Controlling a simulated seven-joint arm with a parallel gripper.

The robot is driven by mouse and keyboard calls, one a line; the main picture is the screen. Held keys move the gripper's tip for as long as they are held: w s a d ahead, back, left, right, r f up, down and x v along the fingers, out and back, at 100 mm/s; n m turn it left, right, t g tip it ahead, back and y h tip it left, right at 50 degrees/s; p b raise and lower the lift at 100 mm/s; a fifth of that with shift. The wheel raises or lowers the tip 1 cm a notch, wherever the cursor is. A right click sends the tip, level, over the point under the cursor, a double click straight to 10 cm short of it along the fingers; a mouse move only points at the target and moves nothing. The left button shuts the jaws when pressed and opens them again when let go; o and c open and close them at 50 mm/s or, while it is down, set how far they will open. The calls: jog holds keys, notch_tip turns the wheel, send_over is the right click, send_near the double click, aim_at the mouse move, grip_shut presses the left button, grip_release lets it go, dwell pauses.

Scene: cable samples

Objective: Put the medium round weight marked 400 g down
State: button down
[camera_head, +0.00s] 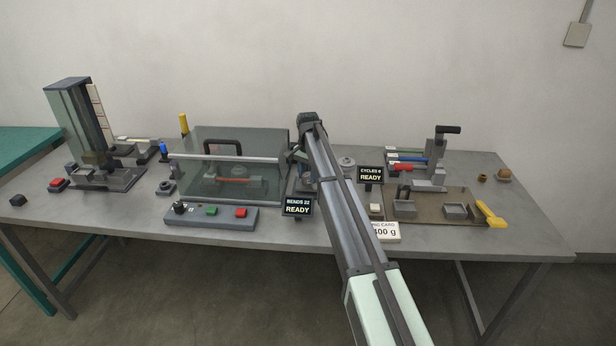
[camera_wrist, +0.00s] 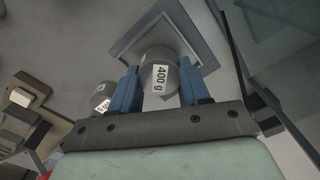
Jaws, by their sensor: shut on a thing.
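The medium round weight marked 400 g (camera_wrist: 157,80) is a grey cylinder with a white label, seen from above in the wrist view. My gripper (camera_wrist: 158,68) is shut on it, one blue finger on each side. The weight overlaps a grey square tray or platform (camera_wrist: 127,43) with a raised rim. I cannot tell whether it touches the surface. In the head view my own arm hides the weight and most of the gripper.
A second labelled grey weight (camera_wrist: 101,97) stands close by to the left in the wrist view. In the head view a clear-covered box (camera_head: 230,150) is left of my arm, and a small READY display (camera_head: 297,206) stands in front.

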aim_at(308, 175)
jog(key=shift+f, duration=0.45)
jog(key=c, duration=0.5)
grip_release()
jog(key=shift+f, duration=0.1)
notch_tip(308, 175, up, 12)
jog(key=shift+r, duration=0.1)
